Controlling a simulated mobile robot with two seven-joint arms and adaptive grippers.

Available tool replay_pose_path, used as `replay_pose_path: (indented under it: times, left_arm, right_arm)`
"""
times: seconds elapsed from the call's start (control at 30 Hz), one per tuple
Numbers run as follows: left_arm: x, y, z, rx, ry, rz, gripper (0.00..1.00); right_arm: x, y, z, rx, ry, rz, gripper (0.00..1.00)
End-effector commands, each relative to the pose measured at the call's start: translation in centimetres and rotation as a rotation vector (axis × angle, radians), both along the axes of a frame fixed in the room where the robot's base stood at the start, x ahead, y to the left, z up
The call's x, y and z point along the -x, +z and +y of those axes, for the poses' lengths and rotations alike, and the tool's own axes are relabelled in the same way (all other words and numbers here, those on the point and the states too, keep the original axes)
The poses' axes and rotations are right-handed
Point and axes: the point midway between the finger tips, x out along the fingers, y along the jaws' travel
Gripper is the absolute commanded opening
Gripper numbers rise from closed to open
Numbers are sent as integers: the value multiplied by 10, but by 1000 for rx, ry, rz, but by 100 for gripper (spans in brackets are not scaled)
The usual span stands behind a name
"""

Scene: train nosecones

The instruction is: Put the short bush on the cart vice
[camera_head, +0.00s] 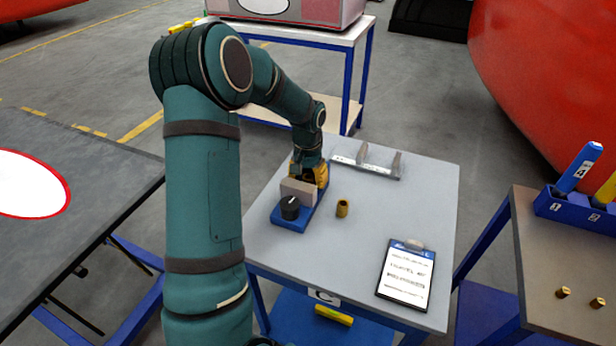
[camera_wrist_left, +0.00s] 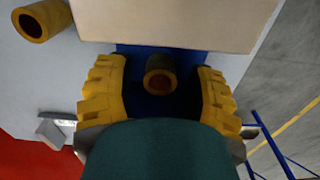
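The cart vice (camera_head: 297,217) has a blue base, a pale block jaw and a black knob, and sits on the grey cart top. My left gripper (camera_head: 308,172) is at the vice's far end. In the left wrist view, its yellow fingers (camera_wrist_left: 160,78) are open on both sides of a brass bush (camera_wrist_left: 160,75), with gaps to each finger. That bush is over the blue base, beside the pale jaw (camera_wrist_left: 170,25), and is hidden in the head view. Another brass bush (camera_head: 342,208) stands on the cart right of the vice; it also shows in the left wrist view (camera_wrist_left: 42,20).
A grey bracket (camera_head: 366,163) lies at the cart's back and a clipboard (camera_head: 406,274) at its front right. On the right table, two small brass pieces (camera_head: 563,292) lie near a blue holder (camera_head: 575,208). The cart's middle right is clear.

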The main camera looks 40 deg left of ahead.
Motion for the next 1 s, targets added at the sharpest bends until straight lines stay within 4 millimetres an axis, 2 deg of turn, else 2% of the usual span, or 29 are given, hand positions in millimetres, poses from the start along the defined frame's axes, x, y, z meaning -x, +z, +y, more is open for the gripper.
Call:
replay_pose_path:
  times: [0.2,0.33,0.7,0.9,1.0]
  left_arm:
    - [0,2,0,0,0,0,54]
    - [0,13,0,0,0,-2,54]
    - [0,86,1,-2,0,-4,54]
    - [0,114,2,0,0,-2,54]
    - [0,121,1,0,0,-2,54]
  right_arm:
    - [0,1,0,0,0,0,47]
    - [1,4,0,0,0,1,47]
    - [2,19,0,-1,0,6,47]
    - [1,24,0,-1,-2,2,47]
    - [0,24,0,0,-3,1,47]
